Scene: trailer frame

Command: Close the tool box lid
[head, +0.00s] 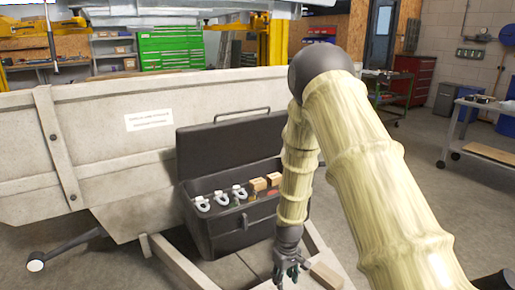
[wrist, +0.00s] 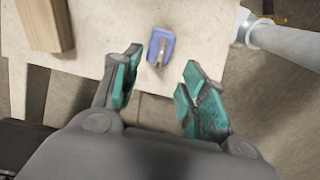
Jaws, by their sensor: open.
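The black tool box (head: 243,238) sits on the trailer frame in the head view. Its lid (head: 232,140) stands up, tilted back at the rear, with a handle on its top edge. Inside the box lie several white-and-grey shackles, wooden blocks and small coloured items. My gripper (head: 287,276) hangs low in front of the box's right front corner, apart from the lid. In the wrist view my gripper (wrist: 157,90) is open, its teal fingertips spread with nothing between them. My arm hides part of the box's right side.
In the wrist view a blue item (wrist: 161,47) with a metal pin and a wooden block (wrist: 45,22) lie on a pale board (wrist: 110,15) beyond the fingertips. A wooden block (head: 326,275) shows right of my gripper. The grey trailer side wall (head: 100,130) rises behind and left of the box.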

